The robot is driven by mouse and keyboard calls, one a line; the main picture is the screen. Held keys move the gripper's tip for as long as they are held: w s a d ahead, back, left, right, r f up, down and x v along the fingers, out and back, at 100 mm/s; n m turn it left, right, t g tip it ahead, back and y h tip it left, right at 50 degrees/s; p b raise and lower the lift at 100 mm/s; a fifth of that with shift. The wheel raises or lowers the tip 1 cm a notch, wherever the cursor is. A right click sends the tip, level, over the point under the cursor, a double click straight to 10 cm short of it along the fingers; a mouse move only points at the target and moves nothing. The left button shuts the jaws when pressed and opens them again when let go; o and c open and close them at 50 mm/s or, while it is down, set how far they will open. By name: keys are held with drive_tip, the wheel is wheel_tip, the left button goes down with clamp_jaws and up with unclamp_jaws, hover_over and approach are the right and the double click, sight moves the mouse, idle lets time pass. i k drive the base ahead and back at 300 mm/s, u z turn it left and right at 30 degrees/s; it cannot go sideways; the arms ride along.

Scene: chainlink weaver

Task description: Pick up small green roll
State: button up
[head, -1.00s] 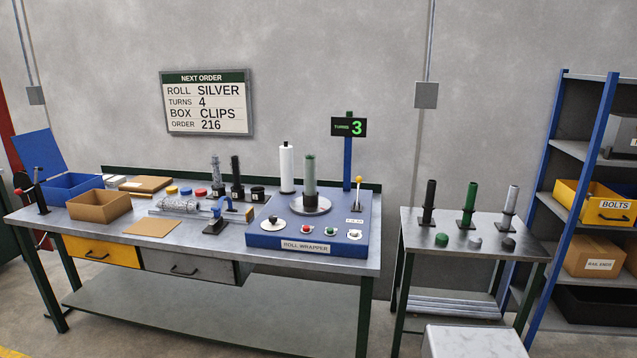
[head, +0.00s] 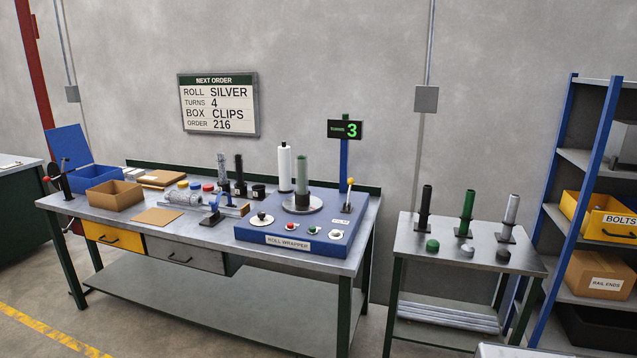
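A dark green roll (head: 467,211) stands upright in a black holder on the small side table (head: 418,247) at the right. A short green piece (head: 432,246) sits on the same table, in front and to the left of it. A paler green-grey roll (head: 302,177) stands upright on the round plate of the blue roll wrapper (head: 354,236) on the main bench. I cannot tell for certain which of these is the small green roll. My gripper is not in view.
A black roll (head: 426,205) and a silver roll (head: 511,212) flank the dark green roll. Short grey and black pieces sit in front. Blue shelving (head: 575,150) stands close on the right. A pale surface (head: 505,351) shows at the bottom edge. Floor is clear at the lower left.

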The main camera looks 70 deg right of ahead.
sight(301, 162)
drive_tip(key=u, duration=0.15)
drive_tip(key=k, duration=0.85)
drive_tip(key=z, duration=1.3)
drive_tip(key=i, duration=1.15)
drive_tip(key=z, duration=0.05)
